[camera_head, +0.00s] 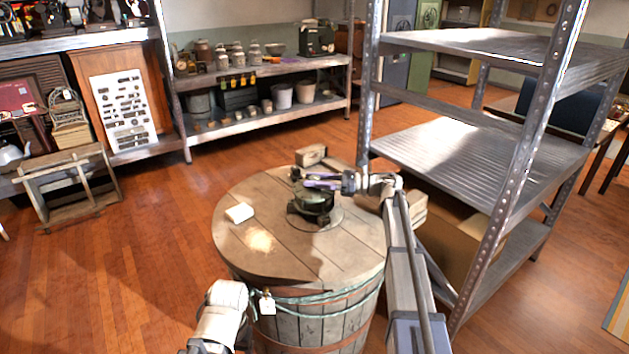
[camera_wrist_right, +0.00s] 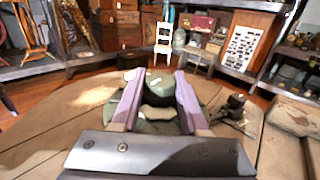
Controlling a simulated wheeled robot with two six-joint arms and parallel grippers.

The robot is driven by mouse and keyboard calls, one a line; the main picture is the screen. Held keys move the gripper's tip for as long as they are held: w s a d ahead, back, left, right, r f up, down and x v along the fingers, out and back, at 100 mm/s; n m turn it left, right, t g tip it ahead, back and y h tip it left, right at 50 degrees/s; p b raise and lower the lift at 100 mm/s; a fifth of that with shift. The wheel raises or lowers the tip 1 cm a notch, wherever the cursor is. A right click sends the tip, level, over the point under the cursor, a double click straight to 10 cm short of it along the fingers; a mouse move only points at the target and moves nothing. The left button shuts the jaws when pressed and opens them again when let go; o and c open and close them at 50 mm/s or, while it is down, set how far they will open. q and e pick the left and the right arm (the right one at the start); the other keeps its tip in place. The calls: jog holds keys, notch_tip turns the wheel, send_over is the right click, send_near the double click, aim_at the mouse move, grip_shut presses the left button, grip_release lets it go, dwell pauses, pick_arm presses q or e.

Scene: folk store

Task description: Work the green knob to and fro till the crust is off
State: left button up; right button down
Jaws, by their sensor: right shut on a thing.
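A dark green fixture (camera_head: 312,204) stands on the round wooden top of a barrel (camera_head: 262,270). My right gripper (camera_head: 318,183) reaches over it from the right, with its fingers at its upper part. In the right wrist view, the two purple fingers (camera_wrist_right: 158,95) are shut on the green knob (camera_wrist_right: 157,85), one on each side. Much of the knob is hidden in the head view. I cannot make out the crust clearly in either view. My left arm shows at the bottom of the head view, but its gripper does not.
A metal shelf rack (camera_head: 440,150) stands close on the right. The floor (camera_head: 150,230) to the left is clear.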

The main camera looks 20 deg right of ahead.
jog(key=n+g, duration=0.1)
jog(key=g, duration=0.1)
jog(key=n+g+y, duration=0.1)
jog(key=n+g, duration=0.1)
jog(key=g, duration=0.1)
jog(key=shift+w+n+g+y, duration=0.25)
jog(key=shift+n+g+y, duration=0.05)
jog(key=shift+s+n+g, duration=0.1)
jog(key=shift+n+g, duration=0.4)
jog(key=shift+g, duration=0.2)
jog(key=shift+s+n+g, duration=0.1)
jog(key=shift+n+g, duration=0.2)
jog(key=shift+g, duration=0.2)
jog(key=shift+c, duration=2.1)
grip_release()
